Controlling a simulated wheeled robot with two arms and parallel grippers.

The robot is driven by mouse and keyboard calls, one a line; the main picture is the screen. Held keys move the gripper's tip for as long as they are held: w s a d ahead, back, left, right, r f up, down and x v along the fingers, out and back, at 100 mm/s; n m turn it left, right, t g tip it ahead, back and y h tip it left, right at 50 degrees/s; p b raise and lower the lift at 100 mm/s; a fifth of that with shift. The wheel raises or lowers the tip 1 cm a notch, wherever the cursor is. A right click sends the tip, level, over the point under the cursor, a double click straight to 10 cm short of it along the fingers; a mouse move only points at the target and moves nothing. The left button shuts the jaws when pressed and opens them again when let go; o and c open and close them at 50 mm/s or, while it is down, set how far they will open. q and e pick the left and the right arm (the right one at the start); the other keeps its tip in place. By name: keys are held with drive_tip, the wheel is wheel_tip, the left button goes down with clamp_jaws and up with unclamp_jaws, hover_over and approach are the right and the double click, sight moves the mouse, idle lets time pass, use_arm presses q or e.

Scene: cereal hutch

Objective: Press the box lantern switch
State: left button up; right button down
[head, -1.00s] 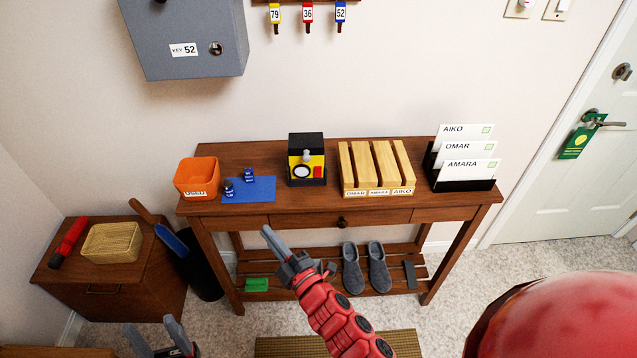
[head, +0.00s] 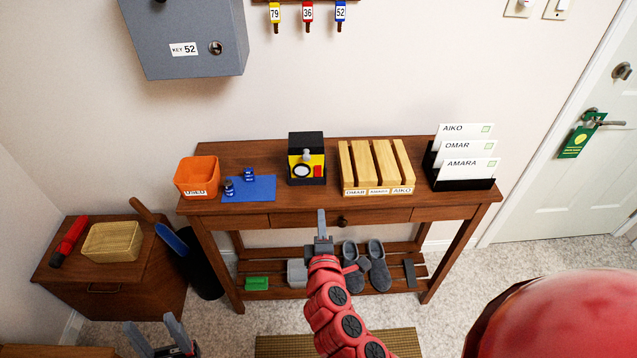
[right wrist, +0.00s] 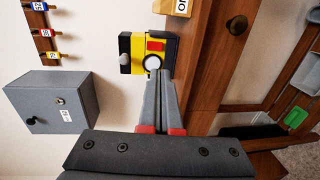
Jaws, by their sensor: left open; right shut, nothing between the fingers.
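The box lantern (head: 306,160) is yellow and black, with a round white lens, a grey knob above it and a red part (head: 318,171) beside the lens. It stands upright on the wooden table, left of the slatted wooden rack. It also shows in the right wrist view (right wrist: 151,52), just beyond my fingertips, with its red part (right wrist: 156,46) facing me. My right gripper (head: 321,212) is shut and empty, in front of the table's drawer and apart from the lantern in the head view. My left gripper (head: 155,330) is open and empty at the lower left.
The table (head: 237,209) also holds an orange bin (head: 197,177), a blue mat (head: 262,188) with two small blue items, the slatted rack (head: 376,166) and a card holder (head: 463,185). A grey key cabinet (head: 186,38) hangs above. Slippers (head: 378,267) lie on the lower shelf.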

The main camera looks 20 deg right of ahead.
drive_tip(key=shift+w, duration=0.1)
drive_tip(key=p, duration=0.3)
approach(318, 176)
drive_tip(key=x, duration=0.6)
drive_tip(key=shift+r, duration=0.2)
drive_tip(key=shift+w+d+f, duration=0.2)
drive_tip(key=shift+w, duration=0.25)
